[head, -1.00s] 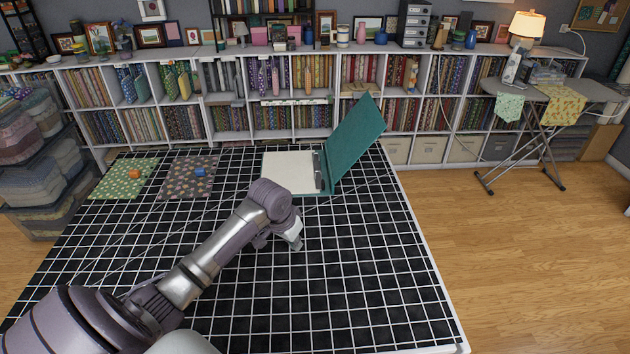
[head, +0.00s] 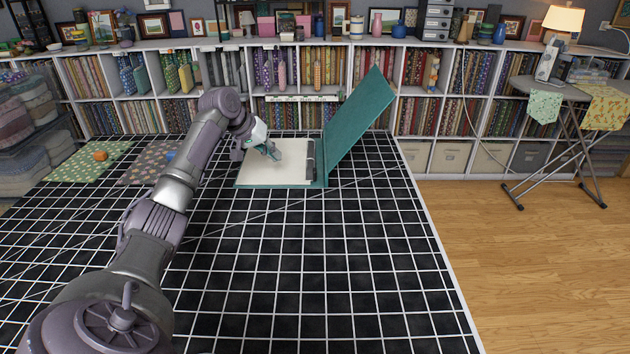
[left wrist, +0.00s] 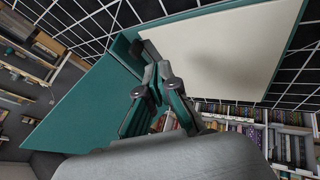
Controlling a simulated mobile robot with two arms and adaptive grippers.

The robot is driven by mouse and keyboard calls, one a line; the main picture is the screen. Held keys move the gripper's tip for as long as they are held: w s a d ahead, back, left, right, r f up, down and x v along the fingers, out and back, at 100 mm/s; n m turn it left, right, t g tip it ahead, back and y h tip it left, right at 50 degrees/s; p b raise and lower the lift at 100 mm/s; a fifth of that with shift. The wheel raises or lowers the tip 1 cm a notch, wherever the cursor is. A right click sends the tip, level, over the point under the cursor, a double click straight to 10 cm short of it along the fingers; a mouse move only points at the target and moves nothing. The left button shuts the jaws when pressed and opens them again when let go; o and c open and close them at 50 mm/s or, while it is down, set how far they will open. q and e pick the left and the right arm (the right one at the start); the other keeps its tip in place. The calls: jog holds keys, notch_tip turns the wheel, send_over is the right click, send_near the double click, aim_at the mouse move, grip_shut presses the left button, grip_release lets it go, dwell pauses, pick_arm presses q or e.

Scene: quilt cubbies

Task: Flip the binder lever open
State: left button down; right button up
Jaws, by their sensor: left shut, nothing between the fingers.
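The teal binder (head: 354,122) lies open on the black gridded table, its cover standing tilted up on the right side. White paper (head: 291,163) fills its inside, and a dark metal lever mechanism (head: 310,160) runs along the spine. My left gripper (head: 274,154) is shut and empty above the paper, a little left of the mechanism. In the left wrist view, the gripper (left wrist: 160,82) shows in front of the binder's paper (left wrist: 225,50) and teal cover (left wrist: 85,108). The gripper hides part of the spine there, so the lever's position is unclear. My right gripper is not in view.
A green mat (head: 85,163) with an orange item (head: 100,156) and a brown patterned mat (head: 150,163) with a blue item (head: 170,155) lie to the left. Cubby shelves (head: 345,45) stand behind the table. The table's front and right are clear.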

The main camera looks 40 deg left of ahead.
pick_arm(q)
jog(key=p+x, duration=0.1)
jog(key=x, duration=0.8)
jog(key=shift+w+d+p, duration=0.15)
jog(key=shift+p, duration=0.2)
jog(key=shift+w+d+r+p, duration=0.15)
jog(key=shift+w+d+p, duration=0.35)
jog(key=shift+w+d, duration=0.5)
jog(key=shift+d, duration=0.35)
jog(key=shift+w, duration=0.1)
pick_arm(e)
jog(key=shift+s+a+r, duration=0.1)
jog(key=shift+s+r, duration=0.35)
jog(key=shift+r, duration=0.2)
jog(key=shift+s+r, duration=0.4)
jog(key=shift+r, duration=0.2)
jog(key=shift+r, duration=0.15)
